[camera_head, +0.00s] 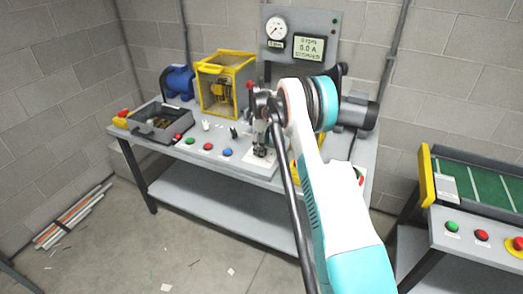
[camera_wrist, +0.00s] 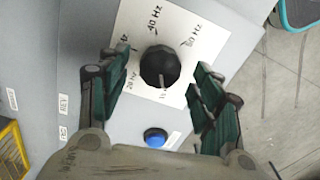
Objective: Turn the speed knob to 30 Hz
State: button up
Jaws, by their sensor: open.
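The speed knob (camera_wrist: 160,67) is round and black, on a white dial plate (camera_wrist: 133,20) with Hz marks. In the wrist view 40 Hz is at the top, another mark is upper right, and 20 Hz is lower left. A mark above 20 Hz is partly hidden by a finger. A pale line on the knob points down, toward a small lower label I cannot read fully. My gripper (camera_wrist: 158,62) is open, one finger on each side of the knob, with gaps visible. In the head view my gripper (camera_head: 261,135) is over the plate (camera_head: 243,160) and hides the knob.
A blue button (camera_wrist: 155,137) sits beside the plate. More buttons (camera_head: 208,146) line the bench front. The panel display (camera_head: 296,47) shows 0 rpm and 0.0 A. A grey tray (camera_head: 160,133) and yellow guard (camera_head: 224,66) stand left; a conveyor bench (camera_head: 478,185) is right.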

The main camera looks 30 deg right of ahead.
jog(key=shift+f, duration=0.8)
jog(key=shift+c, duration=0.3)
jog(key=c, duration=1)
